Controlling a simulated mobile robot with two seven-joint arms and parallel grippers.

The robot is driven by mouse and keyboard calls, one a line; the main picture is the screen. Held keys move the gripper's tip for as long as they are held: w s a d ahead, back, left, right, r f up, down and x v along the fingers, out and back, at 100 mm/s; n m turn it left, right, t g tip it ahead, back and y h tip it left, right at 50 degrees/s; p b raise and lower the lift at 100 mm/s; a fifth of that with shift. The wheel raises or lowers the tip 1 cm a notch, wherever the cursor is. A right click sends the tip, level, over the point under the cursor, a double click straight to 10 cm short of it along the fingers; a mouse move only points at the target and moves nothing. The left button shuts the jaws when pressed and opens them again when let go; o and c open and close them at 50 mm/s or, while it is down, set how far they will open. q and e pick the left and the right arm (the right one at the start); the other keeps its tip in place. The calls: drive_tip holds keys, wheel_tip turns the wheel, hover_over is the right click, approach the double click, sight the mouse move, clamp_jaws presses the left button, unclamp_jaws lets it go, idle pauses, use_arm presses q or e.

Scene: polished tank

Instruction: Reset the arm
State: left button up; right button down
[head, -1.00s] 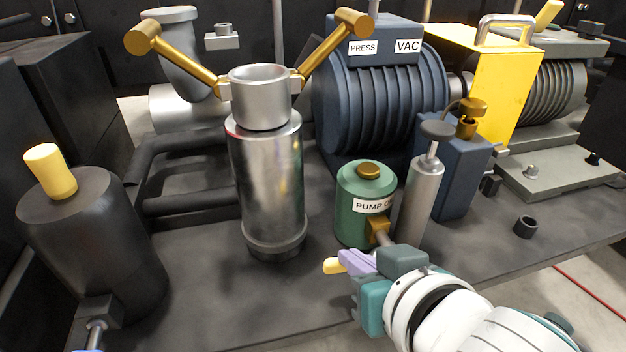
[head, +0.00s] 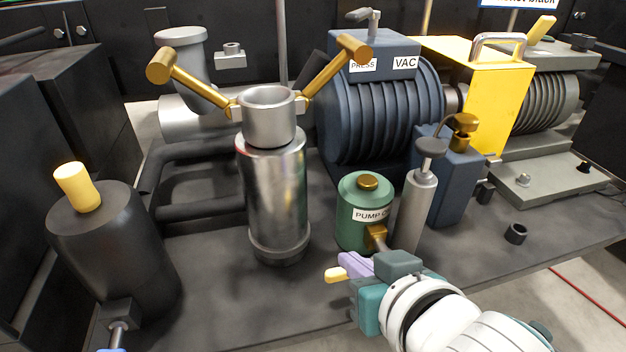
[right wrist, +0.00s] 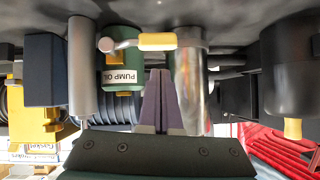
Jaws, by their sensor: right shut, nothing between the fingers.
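My right gripper (head: 345,268) is in the lower middle of the head view, in front of the green pump oil can (head: 362,222). Its lilac fingers are shut and empty, and they also show in the right wrist view (right wrist: 161,100). A yellow-tipped lever (head: 334,275) shows just beyond the fingers. In the right wrist view the yellow lever handle (right wrist: 157,41) lies by the can, beyond the fingertips and apart from them in the picture. The can's brass valve (head: 377,237) is partly hidden by my gripper. My left gripper is not in view.
A polished cylinder (head: 277,200) with two brass-ended arms stands left of the can. A grey hand pump (head: 417,205) stands close right of it. A black tank (head: 115,250) is at left. The bench top (head: 225,285) between tank and gripper is mostly clear.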

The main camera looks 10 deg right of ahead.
drive_tip(key=s+d+r+n+g+p, duration=0.1)
drive_tip(key=s+d+r+g+p, duration=0.15)
drive_tip(key=s+r+p, duration=0.7)
drive_tip(key=s+d+r+g+h+p, duration=0.1)
drive_tip(key=s+d+r+g+p, duration=0.2)
drive_tip(key=r+p, duration=0.65)
drive_tip(key=s+d+r+n+g+p, duration=0.15)
drive_tip(key=s+r+p, duration=0.5)
drive_tip(key=r, duration=0.65)
use_arm(q)
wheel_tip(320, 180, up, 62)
drive_tip(key=p, duration=3.4)
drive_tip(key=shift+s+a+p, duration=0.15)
drive_tip(key=shift+p, duration=0.2)
use_arm(e)
wheel_tip(320, 180, up, 36)
drive_tip(key=s, duration=0.1)
drive_tip(key=shift+s+a+f+g, duration=0.15)
drive_tip(key=shift+a+g, duration=0.05)
drive_tip(key=shift+g, duration=0.2)
